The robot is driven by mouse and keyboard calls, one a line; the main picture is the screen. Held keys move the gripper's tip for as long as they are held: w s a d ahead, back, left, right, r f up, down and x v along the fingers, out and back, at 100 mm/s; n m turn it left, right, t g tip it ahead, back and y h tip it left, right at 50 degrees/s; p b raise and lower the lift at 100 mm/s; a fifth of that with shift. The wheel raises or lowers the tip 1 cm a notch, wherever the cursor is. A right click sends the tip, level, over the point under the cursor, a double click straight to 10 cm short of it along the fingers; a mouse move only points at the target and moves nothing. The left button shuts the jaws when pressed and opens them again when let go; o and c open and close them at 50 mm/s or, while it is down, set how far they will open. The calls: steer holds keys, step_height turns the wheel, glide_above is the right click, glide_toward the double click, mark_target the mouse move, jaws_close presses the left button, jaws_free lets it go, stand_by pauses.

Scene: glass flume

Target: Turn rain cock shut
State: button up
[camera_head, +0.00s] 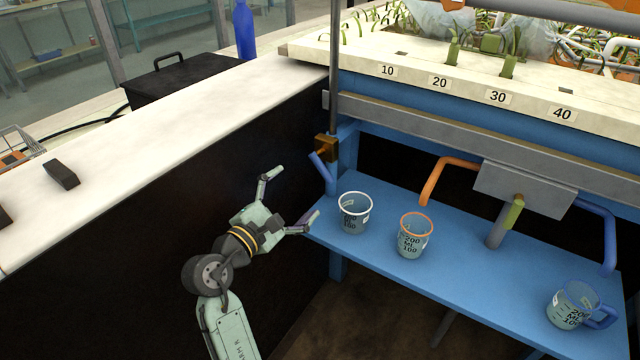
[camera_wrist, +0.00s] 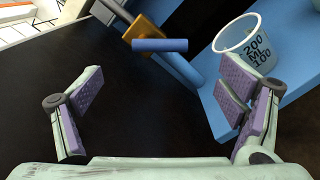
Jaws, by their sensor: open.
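A brass cock body (camera_head: 326,148) sits on the grey upright pipe at the left end of the blue frame; I take it as the rain cock. A blue lever (camera_head: 318,163) slants down from it beside a blue spout (camera_head: 331,178). In the wrist view the brass body (camera_wrist: 141,36) is top centre, with the lever (camera_wrist: 160,45) lying level across the picture in front of it. My gripper (camera_head: 291,195) is open and empty, left of and below the cock, apart from it. In the wrist view the lever is beyond the fingertips (camera_wrist: 160,88), between them.
A white-rimmed beaker (camera_head: 355,213) stands on the blue shelf (camera_head: 465,265) right of my gripper. An orange-rimmed beaker (camera_head: 414,236) and a blue-handled jug (camera_head: 572,306) stand further right. The black wall (camera_head: 150,240) under the white ledge is behind my arm.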

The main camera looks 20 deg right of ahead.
mark_target(320, 169)
steer(key=p+x, duration=0.1)
steer(key=x, duration=1)
steer(key=shift+a+p, duration=0.1)
steer(key=shift+p, duration=0.3)
steer(key=shift+c, duration=0.4)
steer(key=c, duration=1.6)
